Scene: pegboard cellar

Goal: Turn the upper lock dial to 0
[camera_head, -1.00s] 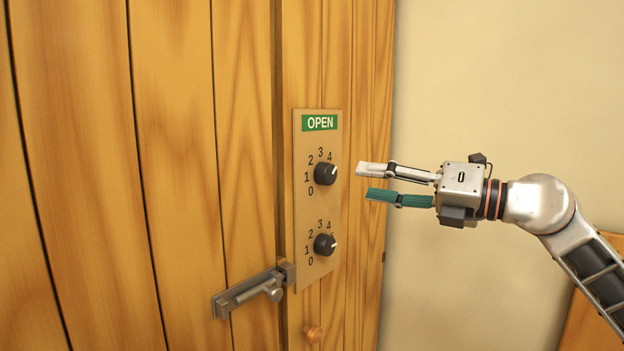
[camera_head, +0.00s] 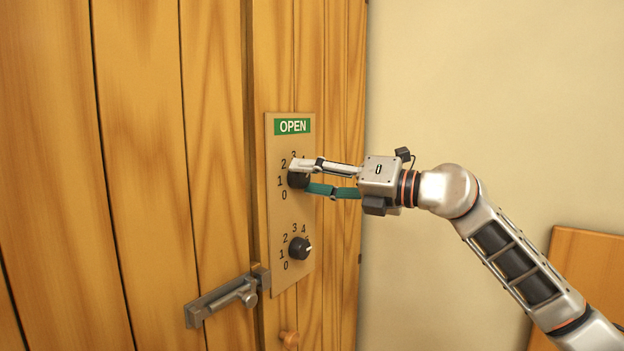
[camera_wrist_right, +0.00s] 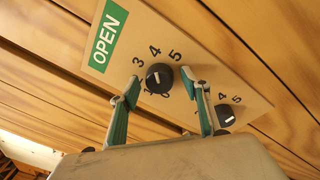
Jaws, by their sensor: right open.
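The upper lock dial (camera_head: 297,181) is a round black knob on a tan plate (camera_head: 283,232) fixed to the wooden door, under a green OPEN sign. My right gripper (camera_head: 306,177) is open at the upper dial, with a pale finger above and a green finger below. In the right wrist view its fingertips (camera_wrist_right: 166,91) stand on either side of the dial, apart from it. My left gripper is out of view.
The lower dial (camera_head: 300,248) is just below on the same plate, its mark pointing to the upper right. A metal slide bolt (camera_head: 228,298) juts from the door at lower left. A small wooden knob (camera_head: 289,338) is below.

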